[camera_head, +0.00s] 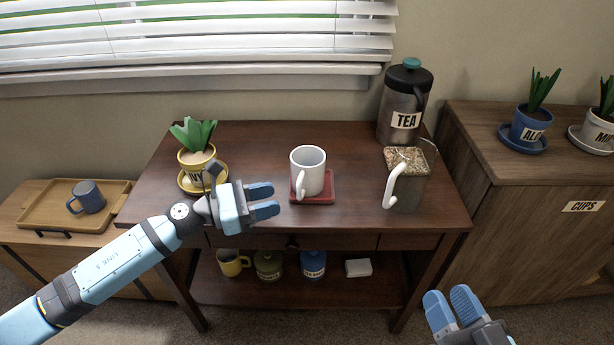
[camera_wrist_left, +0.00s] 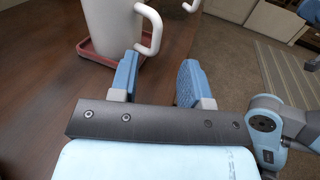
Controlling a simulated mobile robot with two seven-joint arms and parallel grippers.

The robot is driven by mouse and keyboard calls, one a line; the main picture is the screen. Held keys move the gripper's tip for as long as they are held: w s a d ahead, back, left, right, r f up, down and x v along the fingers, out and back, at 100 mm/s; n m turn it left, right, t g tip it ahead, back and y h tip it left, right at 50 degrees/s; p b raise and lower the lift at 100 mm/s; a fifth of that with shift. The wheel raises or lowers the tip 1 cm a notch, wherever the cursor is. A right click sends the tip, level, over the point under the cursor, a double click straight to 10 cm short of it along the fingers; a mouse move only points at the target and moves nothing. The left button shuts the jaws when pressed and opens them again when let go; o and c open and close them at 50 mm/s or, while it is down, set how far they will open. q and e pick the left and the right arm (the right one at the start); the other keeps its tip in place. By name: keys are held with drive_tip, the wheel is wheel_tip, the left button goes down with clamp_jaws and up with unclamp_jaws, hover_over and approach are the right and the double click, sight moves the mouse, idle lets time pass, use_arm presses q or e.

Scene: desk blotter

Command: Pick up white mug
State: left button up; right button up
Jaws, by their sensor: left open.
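The white mug (camera_head: 308,168) stands upright on a red square coaster (camera_head: 326,198) in the middle of the dark wooden desk. Its handle faces the front, toward me. My left gripper (camera_head: 265,200) is open and empty, to the left of the mug and apart from it. In the left wrist view the mug (camera_wrist_left: 108,25) and its handle show just beyond the open fingers (camera_wrist_left: 158,80), with the coaster (camera_wrist_left: 90,50) under it; the mug's top is cut off. My right gripper (camera_head: 452,306) is at the lower right, away from the desk top, with its fingers side by side; its opening is unclear.
A yellow plant pot (camera_head: 196,162) stands on a saucer behind my left gripper. A blue-grey mug (camera_head: 87,196) sits on a wooden tray at left. Several items fill the lower shelf.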

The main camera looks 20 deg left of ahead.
sight(305, 178)
use_arm(q)
drive_tip(key=shift+w+f+b+x, duration=0.1)
drive_tip(key=shift+f+b+x, duration=0.1)
drive_tip(key=shift+x, duration=1.2)
drive_tip(key=shift+w+f+b+x, duration=0.1)
drive_tip(key=shift+b+x, duration=0.05)
drive_tip(key=shift+x, duration=1.2)
drive_tip(key=shift+a+r, duration=0.1)
drive_tip(key=shift+a, duration=0.1)
clamp_jaws()
